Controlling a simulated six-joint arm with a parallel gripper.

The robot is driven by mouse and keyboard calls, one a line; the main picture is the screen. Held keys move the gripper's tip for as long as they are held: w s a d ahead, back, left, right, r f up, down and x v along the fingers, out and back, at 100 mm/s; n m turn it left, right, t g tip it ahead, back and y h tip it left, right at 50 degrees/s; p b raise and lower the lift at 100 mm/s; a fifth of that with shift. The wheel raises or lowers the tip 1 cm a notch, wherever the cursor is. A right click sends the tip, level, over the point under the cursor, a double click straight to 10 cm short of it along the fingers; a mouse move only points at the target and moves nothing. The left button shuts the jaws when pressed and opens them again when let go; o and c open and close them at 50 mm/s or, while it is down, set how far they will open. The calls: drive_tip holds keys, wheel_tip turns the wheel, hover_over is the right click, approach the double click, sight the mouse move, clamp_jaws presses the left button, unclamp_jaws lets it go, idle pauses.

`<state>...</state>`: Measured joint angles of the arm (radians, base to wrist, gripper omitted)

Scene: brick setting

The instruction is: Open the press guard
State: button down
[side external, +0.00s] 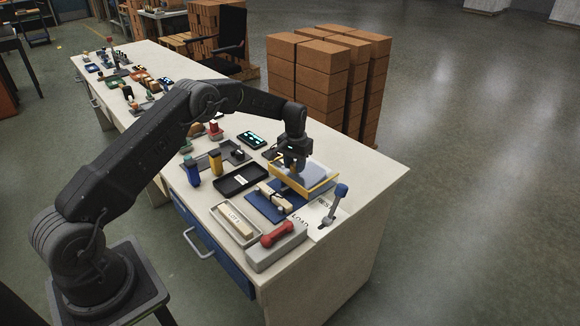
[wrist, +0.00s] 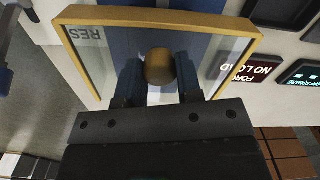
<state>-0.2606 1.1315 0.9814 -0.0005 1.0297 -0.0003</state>
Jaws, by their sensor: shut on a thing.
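The press guard (side external: 318,187) is a clear panel in a yellow frame at the right part of the bench. In the wrist view its yellow frame (wrist: 160,17) spans the top, with a blue surface and letters seen through the panel. A round wooden-brown knob (wrist: 159,66) stands at the guard. My gripper (side external: 296,162) is over the guard's back side in the side view. In the wrist view my gripper (wrist: 160,82) has its two fingers on either side of the knob, shut on it. In the side view the knob is hidden by the gripper.
A blue-knobbed lever (side external: 337,197) stands right of the guard. A blue mat (side external: 258,205) with a wooden piece, a black tray (side external: 222,184) and a grey block with a red handle (side external: 278,237) are close by.

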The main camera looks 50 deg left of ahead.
drive_tip(key=c, duration=0.8)
unclamp_jaws()
wheel_tip(320, 180, up, 14)
drive_tip(key=shift+f, duration=0.1)
